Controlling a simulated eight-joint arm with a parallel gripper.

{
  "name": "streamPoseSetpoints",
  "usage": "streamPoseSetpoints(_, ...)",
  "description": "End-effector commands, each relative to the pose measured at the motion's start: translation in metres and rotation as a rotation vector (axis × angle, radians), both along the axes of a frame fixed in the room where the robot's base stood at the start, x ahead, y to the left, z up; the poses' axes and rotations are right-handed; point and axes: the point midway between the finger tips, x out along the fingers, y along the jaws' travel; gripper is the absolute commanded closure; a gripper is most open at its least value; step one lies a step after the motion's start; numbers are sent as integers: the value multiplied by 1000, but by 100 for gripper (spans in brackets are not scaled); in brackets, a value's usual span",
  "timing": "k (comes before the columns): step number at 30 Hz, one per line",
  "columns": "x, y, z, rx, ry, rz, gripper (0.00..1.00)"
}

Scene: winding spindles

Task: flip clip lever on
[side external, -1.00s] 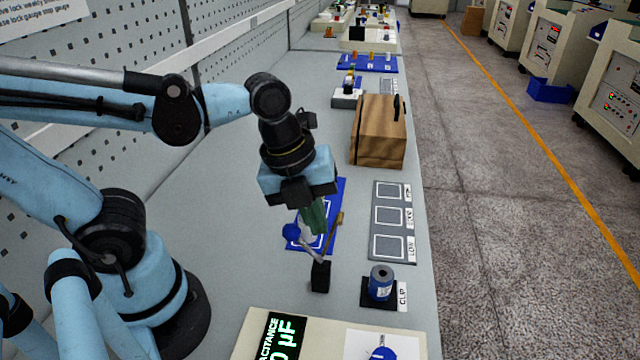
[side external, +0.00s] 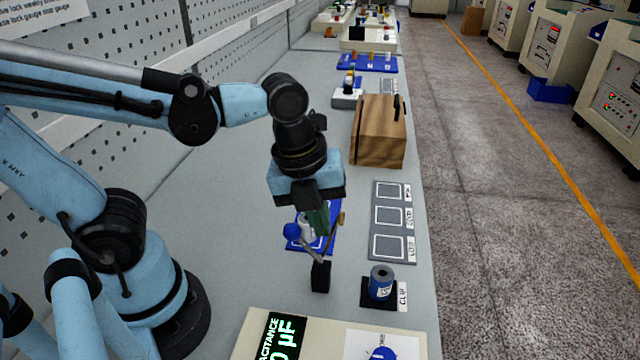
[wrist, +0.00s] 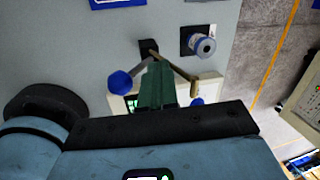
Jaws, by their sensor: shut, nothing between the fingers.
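The clip lever stands on a small black block (side external: 320,276). A thin arm with a brass-coloured end (side external: 341,218) rises from the block to the right, and a blue ball (side external: 291,231) shows to the left. In the wrist view, the black block (wrist: 148,47) is ahead of the fingers, with the blue ball (wrist: 120,82) to their left and the brass end (wrist: 208,88) to their right. My gripper (side external: 319,222) is shut and empty, its green fingers pointing down between ball and brass end. The fingertips (wrist: 158,66) overlap the lever; I cannot tell whether they touch it.
A blue spool (side external: 381,283) stands on a black pad beside a CLIP label (side external: 403,296). A grey tray with several marked squares (side external: 389,218) lies to the right, a wooden box (side external: 378,130) behind. A capacitance display (side external: 277,338) is in front.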

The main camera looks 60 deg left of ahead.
Motion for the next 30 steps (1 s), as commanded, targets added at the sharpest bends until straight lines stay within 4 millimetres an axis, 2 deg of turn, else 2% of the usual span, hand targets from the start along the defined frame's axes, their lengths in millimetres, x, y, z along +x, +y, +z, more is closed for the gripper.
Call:
streamPoseSetpoints(17,15,-15,-2,151,152,-4,100)
streamPoseSetpoints(30,36,-37,-15,145,146,-3,100)
